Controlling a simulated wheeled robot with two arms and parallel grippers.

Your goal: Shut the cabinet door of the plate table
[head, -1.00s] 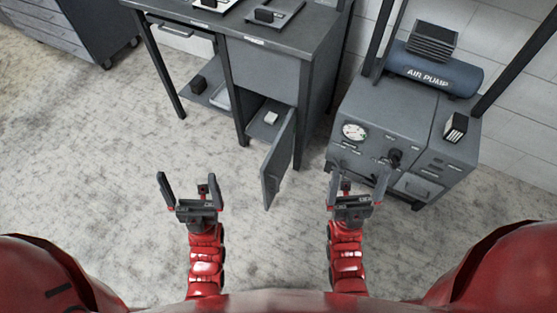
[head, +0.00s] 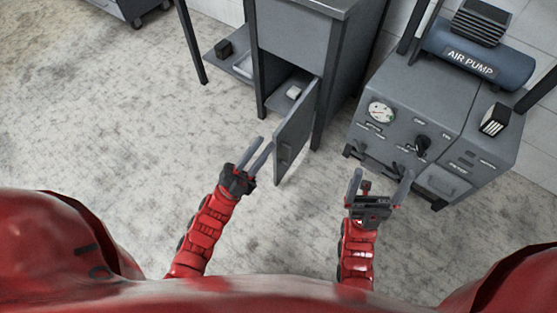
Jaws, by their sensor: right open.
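The plate table (head: 292,42) stands at the top middle of the head view. Its grey cabinet door (head: 297,128) is swung open toward me, with a dark handle on its face. Inside the open cabinet lies a small pale object (head: 294,92). My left gripper (head: 258,148) is left of the door's lower free edge, fingers apart, pointing up and right toward it. It looks empty; whether it touches the door I cannot tell. My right gripper (head: 381,183) is open and empty, right of the door and in front of the air pump unit.
The air pump unit (head: 445,125) with gauge and knob stands at right, close to my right gripper. A lower shelf (head: 232,62) with a dark block is left of the cabinet. A dark drawer cabinet (head: 120,8) is at top left. The floor at left is clear.

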